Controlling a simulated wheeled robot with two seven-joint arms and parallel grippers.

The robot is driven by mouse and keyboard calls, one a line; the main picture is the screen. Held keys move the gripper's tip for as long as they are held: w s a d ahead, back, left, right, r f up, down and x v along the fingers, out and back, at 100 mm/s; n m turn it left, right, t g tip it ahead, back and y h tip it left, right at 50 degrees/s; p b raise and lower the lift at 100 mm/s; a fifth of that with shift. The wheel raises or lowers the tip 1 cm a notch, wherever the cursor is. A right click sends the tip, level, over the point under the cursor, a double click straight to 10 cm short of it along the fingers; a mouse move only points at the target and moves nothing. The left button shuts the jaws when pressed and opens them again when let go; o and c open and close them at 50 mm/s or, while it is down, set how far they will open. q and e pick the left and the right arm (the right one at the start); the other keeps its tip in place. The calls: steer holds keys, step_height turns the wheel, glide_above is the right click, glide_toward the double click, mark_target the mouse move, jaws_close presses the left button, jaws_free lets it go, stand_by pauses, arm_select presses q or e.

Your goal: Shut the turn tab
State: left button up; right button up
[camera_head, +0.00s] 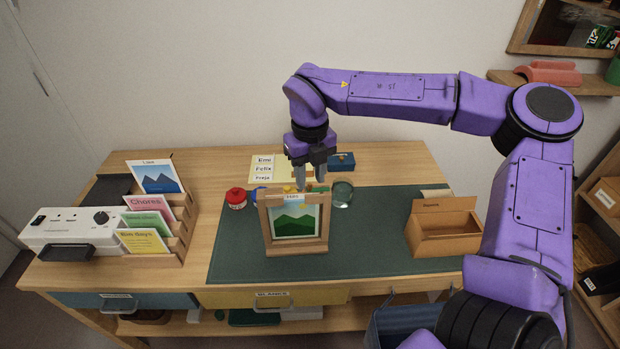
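A wooden frame (267,232) stands upright on the green mat, holding a picture of green hills (295,223) with a small label at its top. I cannot make out the turn tab; small coloured bits show at the frame's top edge, and the frame's back is hidden. My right gripper (312,183) points down just above and behind the frame's top edge. Its two grey fingers look apart, with nothing seen between them. Whether they touch the frame is not clear. My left gripper is not in view.
The green mat (370,255) has free room around the frame. A red-lidded jar (236,199), a round glass item (343,193) and a blue box (341,161) are near the gripper. A wooden box (445,240) stands right; a card rack (172,215) and white device (70,230) stand left.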

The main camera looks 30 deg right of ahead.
mark_target(310, 184)
step_height(310, 184, up, 9)
steer(key=shift+b, duration=0.35)
steer(key=shift+r, duration=0.15)
